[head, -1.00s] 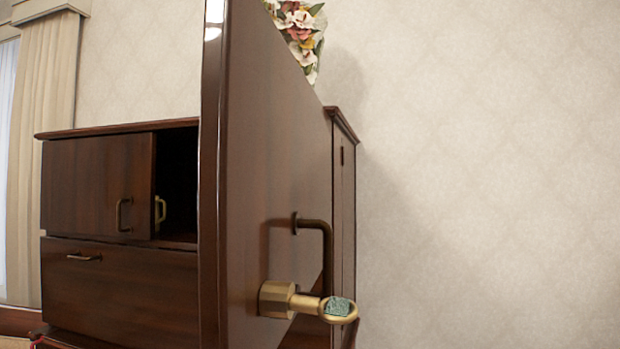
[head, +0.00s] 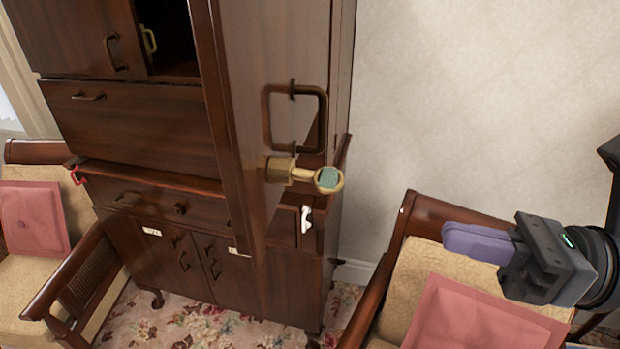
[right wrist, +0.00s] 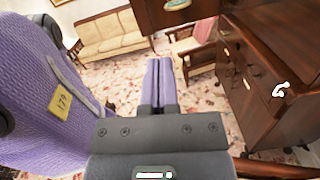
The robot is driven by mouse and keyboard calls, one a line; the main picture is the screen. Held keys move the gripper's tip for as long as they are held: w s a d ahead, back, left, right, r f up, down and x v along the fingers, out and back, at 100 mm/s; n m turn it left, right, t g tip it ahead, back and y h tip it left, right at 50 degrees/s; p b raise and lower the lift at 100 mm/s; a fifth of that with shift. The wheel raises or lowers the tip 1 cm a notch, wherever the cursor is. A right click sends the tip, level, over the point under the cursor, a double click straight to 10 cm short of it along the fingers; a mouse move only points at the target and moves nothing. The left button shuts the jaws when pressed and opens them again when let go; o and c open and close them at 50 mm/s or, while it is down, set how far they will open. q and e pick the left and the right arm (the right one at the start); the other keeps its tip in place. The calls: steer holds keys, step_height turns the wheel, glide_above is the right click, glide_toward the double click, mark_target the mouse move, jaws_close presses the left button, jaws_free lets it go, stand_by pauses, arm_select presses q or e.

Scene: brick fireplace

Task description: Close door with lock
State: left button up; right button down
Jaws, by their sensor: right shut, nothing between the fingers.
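The dark brown cabinet door (head: 240,120) stands swung open toward me, its edge facing the head camera. A bronze handle (head: 324,118) is on its right-hand face. Below the handle is a brass lock with a key (head: 302,173), whose ring has a green patch. The cabinet (head: 140,140) stands behind the door. My right gripper (head: 452,240) is shut and empty, at the lower right, apart from the door and key. Its purple fingers point toward the left and also show in the right wrist view (right wrist: 159,64). My left gripper is not seen.
A wooden armchair with a pink cushion (head: 480,318) is below my right gripper. Another armchair with a pink cushion (head: 30,220) is at the left. A white hook-like handle (head: 306,219) is on the cabinet below the key. Bare wall (head: 440,100) lies right of the door.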

steer(key=s+a+n+g, duration=0.1)
steer(key=s+a+n, duration=0.1)
steer(key=p, duration=1)
glide_toward(257, 229)
steer(key=shift+g, duration=0.4)
steer(key=a, duration=0.2)
steer(key=w+a, duration=0.1)
steer(key=a, duration=0.3)
steer(key=shift+w+a+r, duration=0.35)
steer(key=shift+a+f, duration=0.2)
steer(key=shift+a, duration=0.05)
steer(key=shift+w, duration=0.1)
